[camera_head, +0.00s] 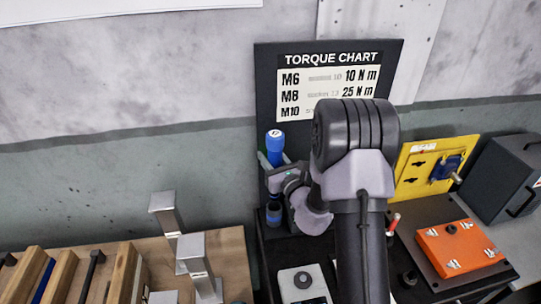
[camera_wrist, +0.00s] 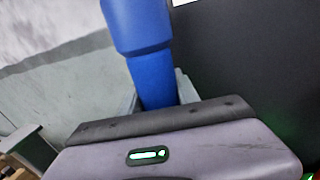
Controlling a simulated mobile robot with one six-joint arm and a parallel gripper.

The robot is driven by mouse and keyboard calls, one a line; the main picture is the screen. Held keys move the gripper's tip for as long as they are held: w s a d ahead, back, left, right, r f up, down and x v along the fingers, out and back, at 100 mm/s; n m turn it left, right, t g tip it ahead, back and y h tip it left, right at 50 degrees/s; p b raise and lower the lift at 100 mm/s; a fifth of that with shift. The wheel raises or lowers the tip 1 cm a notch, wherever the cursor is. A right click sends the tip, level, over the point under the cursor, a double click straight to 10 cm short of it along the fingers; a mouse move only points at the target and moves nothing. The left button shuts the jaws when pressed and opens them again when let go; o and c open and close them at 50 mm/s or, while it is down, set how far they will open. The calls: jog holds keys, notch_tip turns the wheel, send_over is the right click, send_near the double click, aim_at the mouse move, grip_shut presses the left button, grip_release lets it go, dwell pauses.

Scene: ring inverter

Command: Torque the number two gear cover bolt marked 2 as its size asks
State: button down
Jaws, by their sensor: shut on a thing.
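A blue-handled tool (camera_head: 275,139) stands upright on the left of the bench, with a pale round mark on its top. My gripper (camera_head: 272,163) is shut on it below the handle's top. The tool also fills the upper middle of the wrist view (camera_wrist: 149,65), between my fingers. The torque chart (camera_head: 334,60) reads M6 10 N m and M8 25 N m; my arm hides the end of the M10 row. An orange cover (camera_head: 455,256) on a dark plate at the right carries several small white marks, too small to read.
A blue and dark holder (camera_head: 273,214) stands below my gripper. A yellow panel (camera_head: 408,182) with a blue part and a dark box (camera_head: 501,178) stand at the back right. A red-tipped tool (camera_head: 394,221) is beside my arm. Metal posts (camera_head: 201,262) rise from the wooden bench at left.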

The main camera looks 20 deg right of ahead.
notch_tip(320, 180, down, 12)
jog(key=b, duration=0.9)
jog(key=shift+f+b, duration=0.15)
jog(key=shift+b, duration=0.15)
jog(key=shift+f, duration=0.15)
jog(key=c, duration=0.8)
grip_release()
jog(key=shift+f, duration=0.1)
